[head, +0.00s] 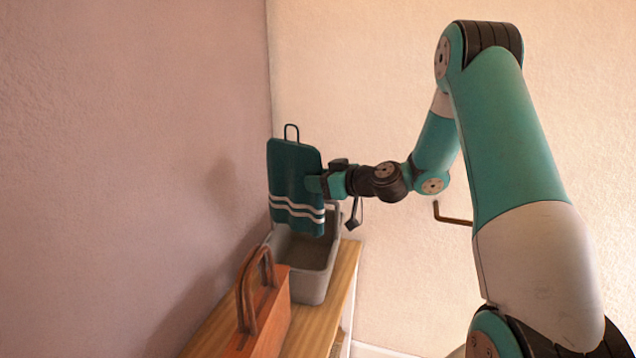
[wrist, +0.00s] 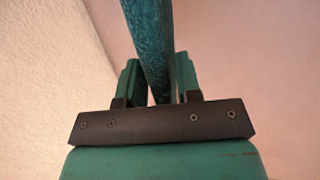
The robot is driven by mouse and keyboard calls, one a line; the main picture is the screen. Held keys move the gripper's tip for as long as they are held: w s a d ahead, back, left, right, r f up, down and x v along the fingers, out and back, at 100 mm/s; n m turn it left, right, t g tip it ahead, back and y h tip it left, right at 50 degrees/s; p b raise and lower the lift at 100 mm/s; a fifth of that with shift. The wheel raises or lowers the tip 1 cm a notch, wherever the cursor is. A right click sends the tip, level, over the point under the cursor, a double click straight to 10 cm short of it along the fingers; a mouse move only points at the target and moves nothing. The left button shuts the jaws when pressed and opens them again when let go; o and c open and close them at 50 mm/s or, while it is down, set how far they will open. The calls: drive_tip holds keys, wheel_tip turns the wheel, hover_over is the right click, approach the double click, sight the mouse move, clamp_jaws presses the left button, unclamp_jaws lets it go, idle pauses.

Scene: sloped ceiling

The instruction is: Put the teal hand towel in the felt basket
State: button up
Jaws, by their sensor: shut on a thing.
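The teal hand towel (head: 290,172), with white wavy stripes near its lower edge and a dark loop on top, hangs upright in the head view. My gripper (head: 316,185) is shut on its right side. In the wrist view the towel (wrist: 150,45) shows edge-on between the two fingers of my gripper (wrist: 158,85). The grey felt basket (head: 316,285) stands on a wooden surface below the towel. The towel's lower edge is at the height of the basket's back rim or overlaps it in the picture; I cannot tell whether they touch.
An orange-brown wooden box with a curved handle (head: 268,318) stands in front of the basket, at its left. Both stand on a narrow wooden shelf top (head: 218,318) along the left wall. A dark hook or bar (head: 452,219) sticks out at the right wall.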

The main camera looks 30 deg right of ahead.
sight(323, 223)
drive_tip(key=shift+f+b, duration=6)
drive_tip(key=shift+b, duration=0.6)
drive_tip(key=o, duration=1.1)
drive_tip(key=b+v, duration=0.4)
drive_tip(key=v, duration=1.3)
drive_tip(key=shift+s, duration=0.2)
